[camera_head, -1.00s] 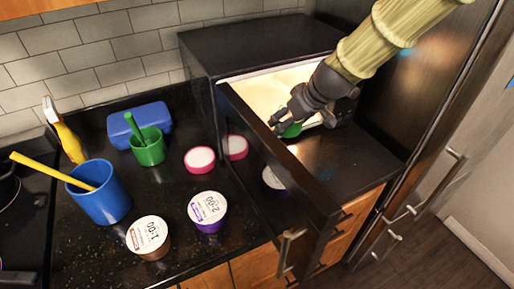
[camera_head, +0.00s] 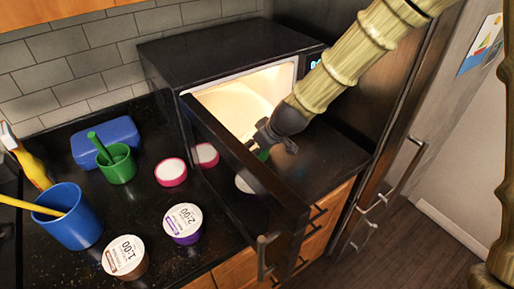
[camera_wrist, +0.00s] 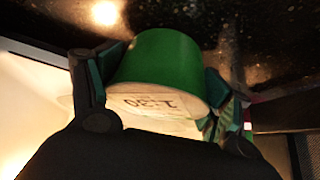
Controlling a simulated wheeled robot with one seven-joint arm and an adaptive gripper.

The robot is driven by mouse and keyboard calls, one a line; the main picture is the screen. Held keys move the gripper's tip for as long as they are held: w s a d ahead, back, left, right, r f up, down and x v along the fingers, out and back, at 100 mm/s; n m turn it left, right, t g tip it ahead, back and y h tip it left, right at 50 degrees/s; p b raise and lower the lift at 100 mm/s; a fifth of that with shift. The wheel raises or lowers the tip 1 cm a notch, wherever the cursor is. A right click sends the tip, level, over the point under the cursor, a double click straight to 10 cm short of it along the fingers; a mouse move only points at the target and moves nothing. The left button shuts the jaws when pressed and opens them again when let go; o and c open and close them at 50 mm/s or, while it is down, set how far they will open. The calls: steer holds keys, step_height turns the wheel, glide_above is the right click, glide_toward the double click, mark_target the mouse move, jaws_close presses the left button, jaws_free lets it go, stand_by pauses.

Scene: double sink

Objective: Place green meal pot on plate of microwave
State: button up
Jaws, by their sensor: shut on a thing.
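The green meal pot (camera_wrist: 162,58) is between the two fingers of my gripper (camera_wrist: 155,88) in the wrist view, its pale lid with printed text facing the camera. In the head view my gripper (camera_head: 272,138) is just in front of the lit microwave opening, behind the open door. Only a small green part of the pot (camera_head: 263,155) shows there. The microwave (camera_head: 220,50) stands at the back of the counter with its door (camera_head: 245,165) swung open towards the camera. Its inside (camera_head: 235,98) is bright, and the plate cannot be clearly made out.
On the counter left of the door are a purple pot (camera_head: 183,224), a brown pot (camera_head: 125,257), a pink-rimmed lid (camera_head: 171,172), a green cup (camera_head: 118,165), a blue cup (camera_head: 70,220) and a blue box (camera_head: 105,141). The tall dark fridge (camera_head: 385,110) stands close on the right.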

steer(key=shift+f, duration=0.25)
steer(key=shift+f, duration=0.15)
steer(key=o, duration=1.3)
steer(key=shift+r, duration=0.2)
